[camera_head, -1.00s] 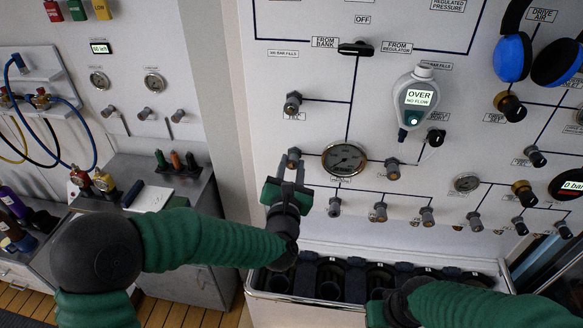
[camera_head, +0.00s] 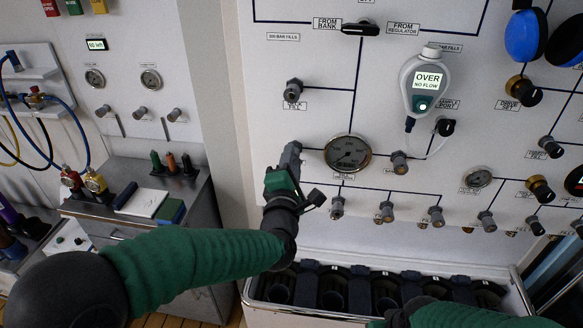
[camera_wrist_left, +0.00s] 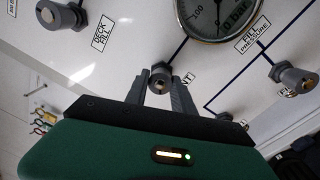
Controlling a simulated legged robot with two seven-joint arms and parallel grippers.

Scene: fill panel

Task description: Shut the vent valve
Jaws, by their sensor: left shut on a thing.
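The vent valve (camera_wrist_left: 161,82) is a small grey knob on the white panel, left of the round gauge (camera_head: 347,155). Its label is partly hidden; only "NT" shows in the left wrist view. My left gripper (camera_head: 288,162) is up against the panel at this valve. In the left wrist view its two dark fingers (camera_wrist_left: 161,92) stand on either side of the knob, shut on it. My right arm (camera_head: 465,314) shows at the bottom right; its fingers are out of frame.
Similar grey knobs sit close by, one above (camera_head: 293,88), one right of the gauge (camera_head: 399,162), and a row below. A handheld meter (camera_head: 427,85) reading "OVER NO FLOW" hangs on the panel. A white-rimmed trough (camera_head: 400,262) of dark holders lies below.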

